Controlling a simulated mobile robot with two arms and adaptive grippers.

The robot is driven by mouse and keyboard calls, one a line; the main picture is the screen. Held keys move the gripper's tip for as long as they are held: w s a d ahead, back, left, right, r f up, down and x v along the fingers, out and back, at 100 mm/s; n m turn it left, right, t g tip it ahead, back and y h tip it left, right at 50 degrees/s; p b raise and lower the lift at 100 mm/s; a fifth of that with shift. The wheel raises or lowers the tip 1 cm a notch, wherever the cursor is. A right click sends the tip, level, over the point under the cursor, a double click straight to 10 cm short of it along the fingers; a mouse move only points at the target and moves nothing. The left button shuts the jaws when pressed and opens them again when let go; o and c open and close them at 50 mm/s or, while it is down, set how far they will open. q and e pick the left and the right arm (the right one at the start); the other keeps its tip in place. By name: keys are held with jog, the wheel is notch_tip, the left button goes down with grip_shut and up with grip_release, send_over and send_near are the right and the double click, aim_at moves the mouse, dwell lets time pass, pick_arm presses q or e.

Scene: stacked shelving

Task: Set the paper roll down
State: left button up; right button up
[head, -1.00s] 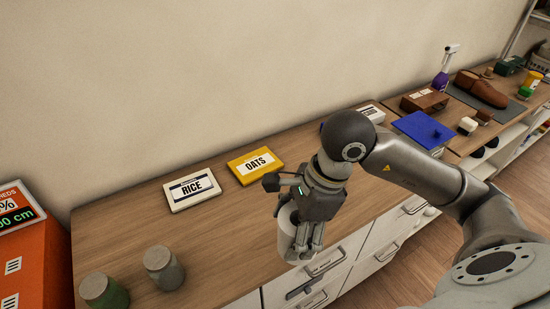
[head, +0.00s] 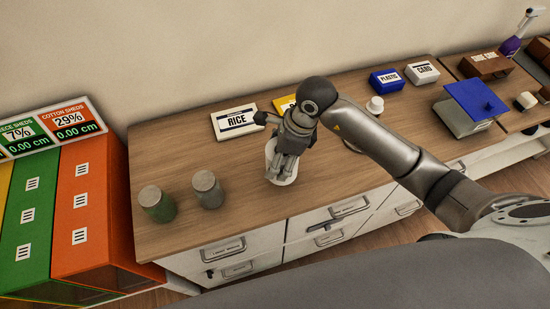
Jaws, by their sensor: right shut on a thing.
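The white paper roll (head: 271,154) is upright at the wooden counter (head: 240,215), in front of the RICE sign. Its base appears at the counter top, but I cannot tell for certain whether it touches. My right gripper (head: 284,168) points down and is shut on the roll, its fingers covering much of the roll's front and side. My left gripper is not in view.
Two lidded jars, one green (head: 157,204) and one grey (head: 206,189), stand left of the roll. The RICE sign (head: 236,121) and a partly hidden yellow sign (head: 284,103) lie behind. A small white object (head: 375,104) stands right. The counter's front left is clear.

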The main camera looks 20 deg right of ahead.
jog(key=p+x, duration=0.1)
jog(key=x, duration=0.1)
jog(key=p+x, duration=0.1)
jog(key=shift+w+f, duration=0.25)
jog(key=shift+f, duration=0.15)
jog(key=shift+d+f, duration=0.1)
jog(key=shift+f, duration=0.2)
jog(key=o, duration=1.1)
jog(key=shift+o, duration=0.2)
jog(key=b+v, duration=0.2)
jog(key=v, duration=1)
